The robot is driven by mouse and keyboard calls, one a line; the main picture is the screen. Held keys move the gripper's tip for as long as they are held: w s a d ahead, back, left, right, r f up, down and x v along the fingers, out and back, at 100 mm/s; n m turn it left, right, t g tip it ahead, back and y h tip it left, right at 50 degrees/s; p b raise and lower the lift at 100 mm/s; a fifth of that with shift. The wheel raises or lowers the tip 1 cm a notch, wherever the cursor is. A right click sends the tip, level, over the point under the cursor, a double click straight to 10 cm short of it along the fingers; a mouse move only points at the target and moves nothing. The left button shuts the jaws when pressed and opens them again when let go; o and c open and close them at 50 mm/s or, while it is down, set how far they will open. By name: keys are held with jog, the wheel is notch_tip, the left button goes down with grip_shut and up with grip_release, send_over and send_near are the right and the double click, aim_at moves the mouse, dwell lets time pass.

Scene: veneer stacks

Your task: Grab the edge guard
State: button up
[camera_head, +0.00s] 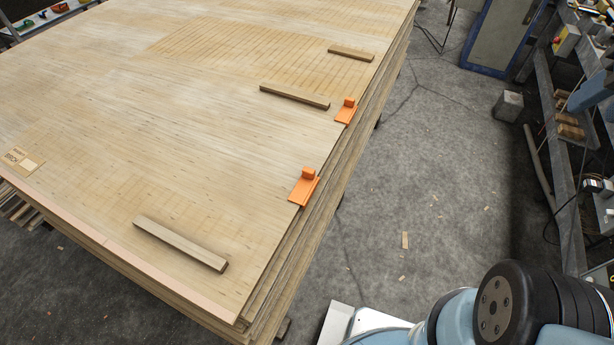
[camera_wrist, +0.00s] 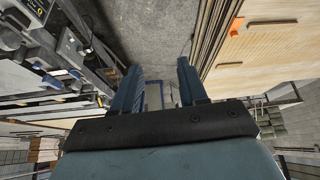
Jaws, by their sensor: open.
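Two orange edge guards sit on the right edge of the veneer stack in the head view. The nearer edge guard (camera_head: 304,188) is larger in the picture and the farther edge guard (camera_head: 346,111) lies beyond it. Each has a flat plate with a raised block. An orange piece, seemingly an edge guard, shows at the stack's edge in the wrist view (camera_wrist: 236,26). My gripper (camera_wrist: 158,72) is open and empty, its two fingers apart over the floor, well away from the guards. Its fingers are not visible in the head view.
The veneer stack (camera_head: 215,130) fills the left and middle. Wooden battens (camera_head: 180,243), (camera_head: 295,96) and (camera_head: 351,53) lie on top. Grey floor (camera_head: 420,190) is open to its right, with small scraps. A cluttered bench and rack (camera_head: 565,170) stand at the far right.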

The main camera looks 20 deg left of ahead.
aim_at(305, 172)
jog(key=shift+a, duration=0.1)
jog(key=shift+o, duration=1)
jog(key=shift+a+f, duration=0.15)
jog(key=shift+a, duration=0.05)
jog(key=w+a+f+m+g+y, duration=0.2)
jog(key=w+a+f+g+y, duration=0.4)
jog(key=a+f, duration=0.6)
jog(key=w+a+f+m+g+y, duration=0.3)
jog(key=w+a+f+g+y, duration=0.35)
jog(key=f, duration=0.65)
jog(key=a+f+m+t+y, duration=0.25)
jog(key=a+f+m, duration=0.25)
jog(key=f, duration=0.4)
jog(key=w+a+f+m+t+y, duration=0.1)
jog(key=a+f+m+t, duration=0.25)
jog(key=f, duration=0.45)
jog(key=a+f+m+t+y, duration=0.2)
jog(key=a+f+m, duration=0.3)
jog(key=f, duration=0.4)
jog(key=a, duration=1.3)
jog(key=shift+w+a+r, duration=0.15)
jog(key=shift+w+a, duration=0.2)
jog(key=shift+a, duration=0.05)
